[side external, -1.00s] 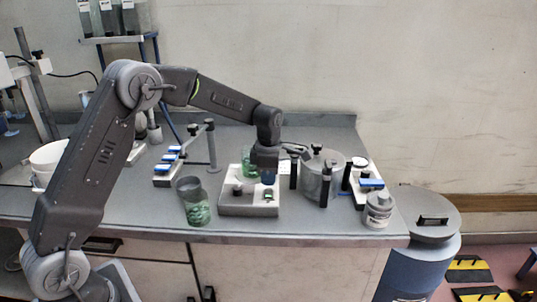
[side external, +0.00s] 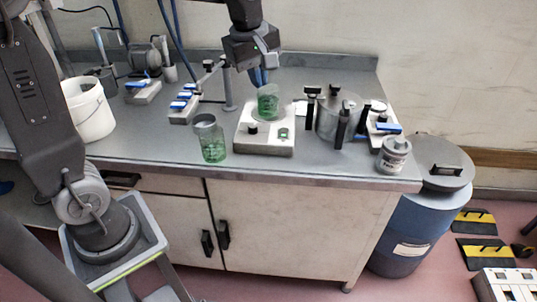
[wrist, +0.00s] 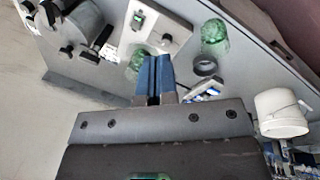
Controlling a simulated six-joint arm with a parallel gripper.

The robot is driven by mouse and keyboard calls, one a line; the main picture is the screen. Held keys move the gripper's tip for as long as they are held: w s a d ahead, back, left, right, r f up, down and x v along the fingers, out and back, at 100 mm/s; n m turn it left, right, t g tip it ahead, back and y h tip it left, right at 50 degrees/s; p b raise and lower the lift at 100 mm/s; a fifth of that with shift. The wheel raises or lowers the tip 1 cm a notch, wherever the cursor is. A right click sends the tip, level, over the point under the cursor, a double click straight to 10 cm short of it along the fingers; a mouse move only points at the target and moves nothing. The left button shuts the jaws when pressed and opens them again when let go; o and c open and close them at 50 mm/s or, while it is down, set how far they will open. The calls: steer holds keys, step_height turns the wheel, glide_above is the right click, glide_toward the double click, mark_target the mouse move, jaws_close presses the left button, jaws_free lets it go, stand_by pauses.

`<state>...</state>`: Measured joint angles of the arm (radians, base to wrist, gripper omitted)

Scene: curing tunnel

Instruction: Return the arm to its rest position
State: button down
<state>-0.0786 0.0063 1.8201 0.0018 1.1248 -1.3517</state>
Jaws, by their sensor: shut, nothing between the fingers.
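My gripper (side external: 258,76) is raised above the bench, with its blue fingers pointing down over a clear beaker of green material (side external: 268,103). The beaker stands upright on the pale scale-like unit (side external: 264,139). In the side view the fingertips overlap the beaker's rim, so the gap is hard to judge there. In the wrist view the blue fingers (wrist: 154,78) are closed together with nothing between them, and the beaker (wrist: 137,64) shows beyond them. My upper arm links are partly cut off at the top of the side view.
A second glass with green pieces (side external: 210,140) stands left of the unit. A metal pot (side external: 338,118) with dark clamps and a labelled jar (side external: 394,155) stand to the right. Blue-topped racks (side external: 183,105) and a white bucket (side external: 88,112) are to the left. A blue drum (side external: 408,225) stands beside the bench.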

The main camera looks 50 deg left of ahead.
steer(key=s+d+f+m+t, duration=0.1)
steer(key=s+m, duration=0.7)
steer(key=s, duration=0.1)
steer(key=s+d+f+m+t, duration=0.1)
steer(key=s+d+m+t, duration=0.1)
steer(key=s+m, duration=0.6)
steer(key=shift+s+f, duration=0.25)
steer(key=shift+s, duration=0.2)
